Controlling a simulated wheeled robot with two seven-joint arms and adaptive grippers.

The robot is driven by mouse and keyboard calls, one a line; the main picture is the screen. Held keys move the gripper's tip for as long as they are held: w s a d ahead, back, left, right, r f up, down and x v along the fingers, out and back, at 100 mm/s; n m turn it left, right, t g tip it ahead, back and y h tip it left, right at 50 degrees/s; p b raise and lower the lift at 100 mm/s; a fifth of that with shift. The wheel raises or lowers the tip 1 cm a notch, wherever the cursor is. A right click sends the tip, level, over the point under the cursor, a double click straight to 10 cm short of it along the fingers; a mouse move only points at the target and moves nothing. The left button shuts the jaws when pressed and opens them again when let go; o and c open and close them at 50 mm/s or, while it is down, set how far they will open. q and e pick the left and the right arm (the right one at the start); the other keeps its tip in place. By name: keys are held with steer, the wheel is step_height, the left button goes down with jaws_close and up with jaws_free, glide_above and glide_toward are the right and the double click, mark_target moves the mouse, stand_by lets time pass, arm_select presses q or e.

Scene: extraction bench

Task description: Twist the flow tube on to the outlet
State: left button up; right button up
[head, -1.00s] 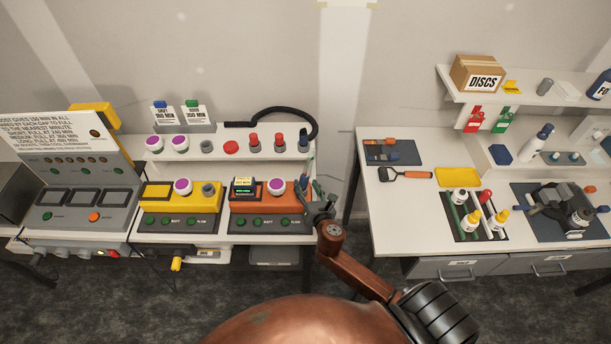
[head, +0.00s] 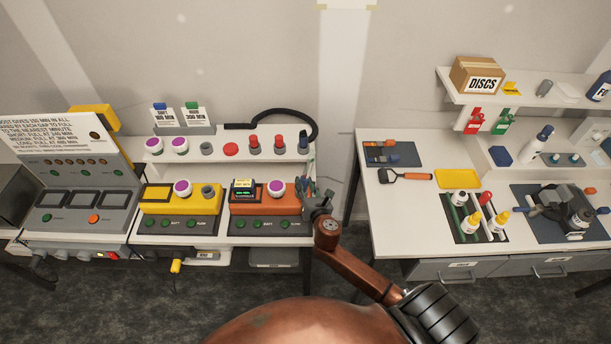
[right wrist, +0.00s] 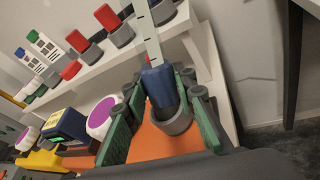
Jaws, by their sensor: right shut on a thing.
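The flow tube (right wrist: 158,82) has a blue lower collar and a pale, marked strip rising above it. My right gripper (right wrist: 160,90) is shut on it, with green pads on both sides of the blue collar. The tube's lower end is at the grey ring-shaped outlet (right wrist: 173,122) on the orange unit and looks slightly tilted in the wrist view. I cannot tell how far it is seated. In the head view, my right gripper (head: 316,204) is at the right end of the orange unit (head: 258,206). My left gripper is out of view.
A yellow unit (head: 165,200) stands left of the orange one. The shelf (head: 218,148) behind holds red-topped parts (head: 253,141), purple-topped parts and a black hose (head: 290,108). A second table (head: 395,225) stands to the right, across a gap.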

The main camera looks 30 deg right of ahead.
jaws_close()
steer(key=shift+s+a+f+m+g+h, duration=0.1)
steer(key=shift+m+g+h, duration=0.1)
steer(key=shift+m+h, duration=0.35)
steer(key=shift+a+m+g+h, duration=0.1)
steer(key=shift+m+g+h, duration=0.1)
steer(key=shift+m+h, duration=0.3)
steer(key=m+g+h, duration=0.1)
steer(key=m+h, duration=0.1)
steer(key=h, duration=0.1)
steer(key=shift+s+a+f+g, duration=0.1)
steer(key=shift+g, duration=0.2)
steer(key=shift+s+m+g+h+b, duration=0.15)
steer(key=shift+m+g+h+b, duration=0.3)
steer(key=shift+m+g+h, duration=0.5)
steer(key=shift+s+d, duration=0.15)
steer(key=shift+d, duration=0.05)
steer(key=o, duration=0.7)
jaws_free()
